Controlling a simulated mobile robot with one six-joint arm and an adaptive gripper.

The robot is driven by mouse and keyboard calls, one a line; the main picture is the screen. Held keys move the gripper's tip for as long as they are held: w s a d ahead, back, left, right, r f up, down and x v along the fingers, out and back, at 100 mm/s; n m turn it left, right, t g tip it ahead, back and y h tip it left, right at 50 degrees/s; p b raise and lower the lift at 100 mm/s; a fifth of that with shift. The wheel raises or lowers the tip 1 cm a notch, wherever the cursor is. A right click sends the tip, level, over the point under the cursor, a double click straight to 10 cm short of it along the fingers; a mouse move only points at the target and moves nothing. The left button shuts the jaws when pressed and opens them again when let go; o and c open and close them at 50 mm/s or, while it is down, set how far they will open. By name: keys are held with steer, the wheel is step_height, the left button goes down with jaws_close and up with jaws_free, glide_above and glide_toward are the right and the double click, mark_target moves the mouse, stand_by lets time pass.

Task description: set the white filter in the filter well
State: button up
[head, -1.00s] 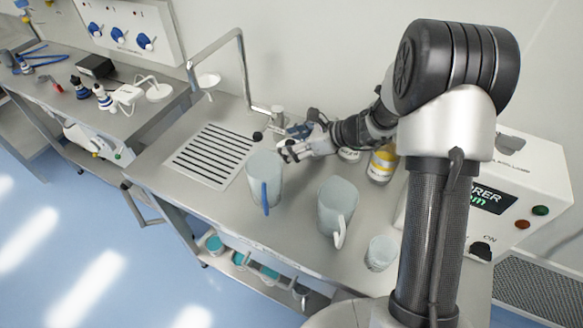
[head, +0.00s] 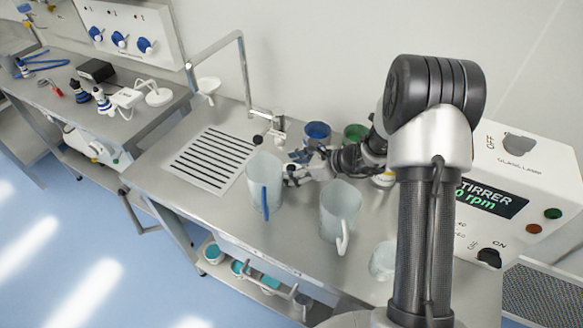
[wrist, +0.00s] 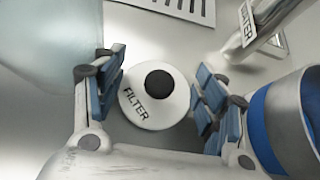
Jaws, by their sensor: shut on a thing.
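The white filter (wrist: 155,108) is a round disc with a black knob and the word FILTER, seen in the wrist view. My gripper (wrist: 158,88) is shut on it, with blue-grey finger pads on its left and right sides. In the head view my gripper (head: 297,172) is low over the steel bench, between two frosted jugs and the back wall; the filter is hidden there. A FILTER label (wrist: 248,22) shows on a metal part at the top right of the wrist view. I cannot tell whether this part is the filter well.
A frosted jug with a blue handle (head: 264,183) stands close left of my gripper. Another jug (head: 340,210) stands in front. A blue-banded container (head: 317,132) and a green one (head: 355,134) stand behind. The tap (head: 278,121) and drain grille (head: 212,158) are to the left.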

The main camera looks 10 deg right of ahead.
steer(key=o, duration=0.8)
steer(key=shift+f, duration=0.1)
